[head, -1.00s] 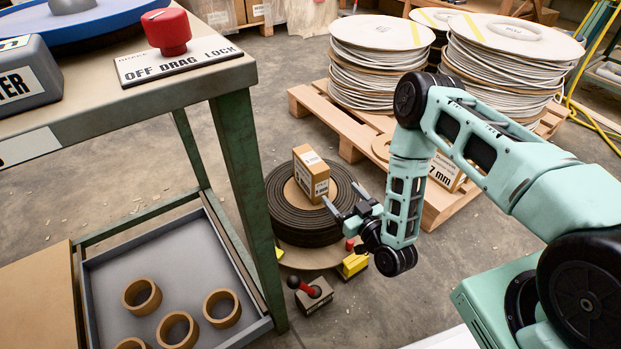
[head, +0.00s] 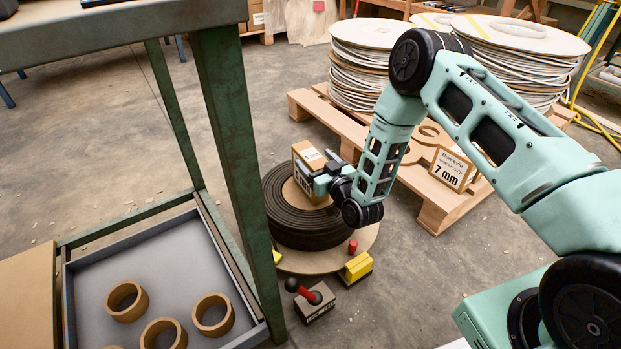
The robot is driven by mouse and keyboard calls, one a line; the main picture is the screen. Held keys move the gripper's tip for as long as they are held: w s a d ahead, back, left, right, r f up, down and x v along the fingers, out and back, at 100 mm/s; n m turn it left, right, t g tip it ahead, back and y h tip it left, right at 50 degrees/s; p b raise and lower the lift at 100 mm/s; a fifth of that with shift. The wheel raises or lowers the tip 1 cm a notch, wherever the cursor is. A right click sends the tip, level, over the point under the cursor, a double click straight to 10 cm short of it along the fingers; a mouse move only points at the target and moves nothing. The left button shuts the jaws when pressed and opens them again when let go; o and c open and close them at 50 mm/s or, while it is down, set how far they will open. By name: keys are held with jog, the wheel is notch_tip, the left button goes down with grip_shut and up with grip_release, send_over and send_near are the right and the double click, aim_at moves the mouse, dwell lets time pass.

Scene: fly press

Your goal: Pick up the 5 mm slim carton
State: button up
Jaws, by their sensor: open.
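A slim brown carton (head: 309,158) with a white label on top stands upright on a dark coiled roll (head: 285,219). Its printed face is mostly covered by my gripper, so its size marking cannot be read. My gripper (head: 318,176) is at the carton's right side, with the jaws open and the fingers up against or around it. Whether the fingers touch the carton cannot be told.
A 7 mm carton (head: 450,170) stands on the wooden pallet (head: 437,215) at right, near big cable reels (head: 372,62). A green bench leg (head: 235,160) rises close on the left. A red-handled block (head: 312,300) and a yellow block (head: 357,268) lie in front.

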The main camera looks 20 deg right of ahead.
jog(key=shift+x, duration=0.9)
jog(key=shift+c, duration=0.3)
jog(key=c, duration=1.5)
jog(key=shift+c, duration=0.4)
jog(key=shift+r, duration=0.15)
